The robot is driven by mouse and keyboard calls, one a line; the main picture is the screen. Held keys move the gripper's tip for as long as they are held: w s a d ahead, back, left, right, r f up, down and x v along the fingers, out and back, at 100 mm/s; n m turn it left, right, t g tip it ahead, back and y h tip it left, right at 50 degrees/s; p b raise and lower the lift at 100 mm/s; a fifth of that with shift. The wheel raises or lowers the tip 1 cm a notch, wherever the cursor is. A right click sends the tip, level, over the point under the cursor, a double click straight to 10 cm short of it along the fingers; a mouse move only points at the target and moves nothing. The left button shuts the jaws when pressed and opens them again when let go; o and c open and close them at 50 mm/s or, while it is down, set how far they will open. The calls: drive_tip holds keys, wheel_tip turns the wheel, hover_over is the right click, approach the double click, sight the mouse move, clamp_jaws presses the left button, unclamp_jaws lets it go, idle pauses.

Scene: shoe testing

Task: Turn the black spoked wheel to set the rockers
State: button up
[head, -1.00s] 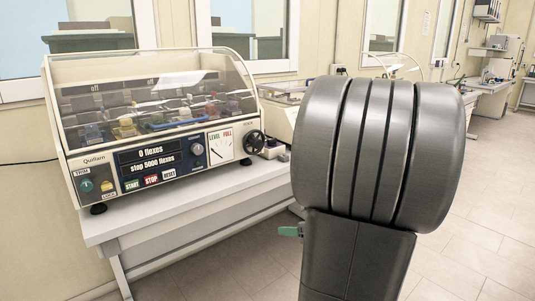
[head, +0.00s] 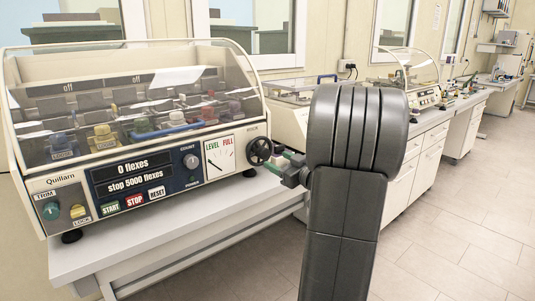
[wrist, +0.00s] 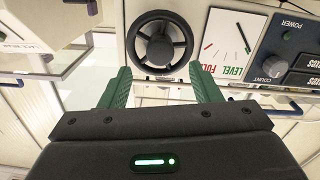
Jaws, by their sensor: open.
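The black spoked wheel (head: 259,151) is on the right end of the testing machine's front panel (head: 150,185). It also shows in the wrist view (wrist: 160,43), at the top middle. My gripper (head: 279,162) is just right of the wheel in the head view, partly behind my arm. In the wrist view my gripper (wrist: 158,68) is open, with its two green fingers spread to either side below the wheel. Nothing is between the fingers, and a gap to the wheel seems to remain. The rockers (head: 140,125) with coloured blocks sit under the clear cover.
The LEVEL/FULL gauge (head: 219,156) is beside the wheel. The counter reads 0 flexes, stop 5000 flexes. The machine stands on a white table (head: 190,215). Other benches with equipment (head: 418,92) run along the wall behind my arm. The floor (head: 450,210) at right is clear.

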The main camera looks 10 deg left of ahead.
sight(265, 155)
drive_tip(key=p+x, duration=0.1)
drive_tip(key=x, duration=0.5)
drive_tip(key=shift+c, duration=0.5)
drive_tip(key=c, duration=0.9)
drive_tip(key=shift+f+m+b, duration=0.15)
drive_tip(key=shift+m+b, duration=0.15)
drive_tip(key=shift+b, duration=0.4)
